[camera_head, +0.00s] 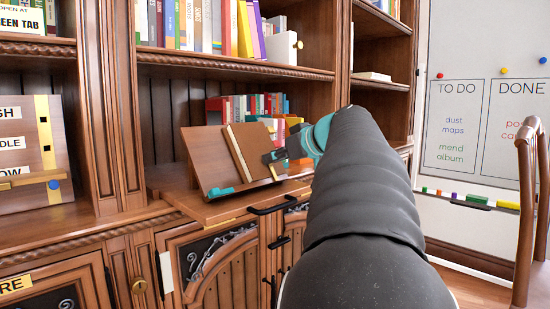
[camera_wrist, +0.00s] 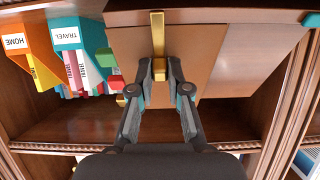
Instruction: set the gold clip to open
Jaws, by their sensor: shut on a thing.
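The gold clip (camera_wrist: 157,32) is a narrow upright bar over the brown book (camera_wrist: 192,38) in the wrist view. My gripper (camera_wrist: 160,70) has its two fingers closed in on the clip's end, one on each side. The fingers hide part of that end. In the head view my gripper (camera_head: 272,158) is at the right side of the book (camera_head: 247,152), which rests on a tilted wooden stand (camera_head: 207,160).
A teal clip (camera_head: 221,191) sits on the stand's lower left edge. Books (camera_head: 245,104) line the shelf behind. Orange and teal boxes (camera_wrist: 78,36) stand beside the stand in the wrist view. Black cabinet handles (camera_head: 272,207) jut out below. A chair (camera_head: 524,210) is at the right.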

